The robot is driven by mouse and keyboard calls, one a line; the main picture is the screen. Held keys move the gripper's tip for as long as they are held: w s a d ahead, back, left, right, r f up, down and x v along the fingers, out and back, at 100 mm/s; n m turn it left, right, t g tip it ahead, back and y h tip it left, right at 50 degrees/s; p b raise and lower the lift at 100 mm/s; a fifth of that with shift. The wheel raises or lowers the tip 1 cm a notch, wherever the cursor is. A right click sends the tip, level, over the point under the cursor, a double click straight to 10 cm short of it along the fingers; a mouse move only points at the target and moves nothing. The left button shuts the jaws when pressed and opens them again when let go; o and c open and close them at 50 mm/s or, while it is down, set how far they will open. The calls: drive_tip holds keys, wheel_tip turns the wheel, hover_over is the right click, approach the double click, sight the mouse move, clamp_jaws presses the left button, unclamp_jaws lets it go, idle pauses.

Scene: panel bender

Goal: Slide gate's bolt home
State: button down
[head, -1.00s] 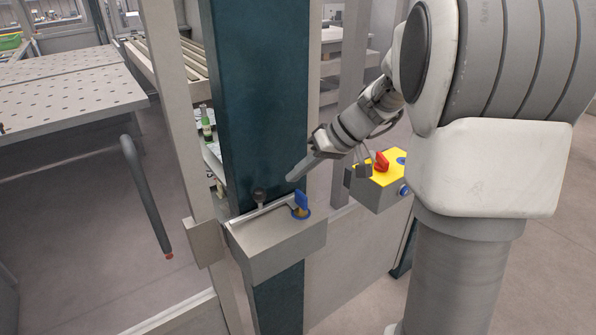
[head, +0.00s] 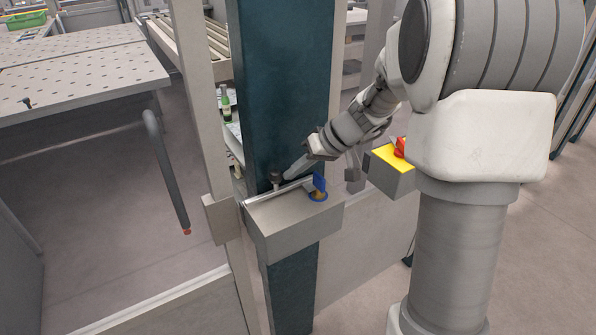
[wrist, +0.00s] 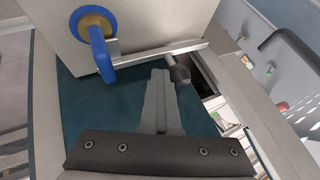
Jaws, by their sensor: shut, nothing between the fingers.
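The bolt is a grey bar (head: 286,191) on top of the grey lock box (head: 295,224), with a dark round knob (head: 275,176) standing up near its left part. The bar (wrist: 160,54) and knob (wrist: 179,74) also show in the wrist view. A metal bracket (head: 221,217) on the gate frame stands just left of the box. My gripper (head: 289,174) is shut and empty, its tip close beside the knob on the right. In the wrist view its fingers (wrist: 160,80) end just left of the knob. I cannot tell whether they touch it.
A blue key-like handle (head: 319,186) stands on the box right of the knob. A dark teal post (head: 280,90) rises behind the box. The gate frame (head: 200,90) with a grey handle (head: 166,170) is left. A yellow-topped box (head: 393,172) is right.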

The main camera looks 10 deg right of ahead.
drive_tip(key=a+b, duration=0.1)
drive_tip(key=a, duration=0.1)
drive_tip(key=s+a+b, duration=0.1)
drive_tip(key=a, duration=0.1)
drive_tip(key=s+a+b, duration=0.1)
drive_tip(key=a, duration=0.1)
drive_tip(key=shift+f, duration=0.2)
drive_tip(key=shift+a+r, duration=0.15)
drive_tip(key=shift+a, duration=0.2)
drive_tip(key=shift+r, duration=0.1)
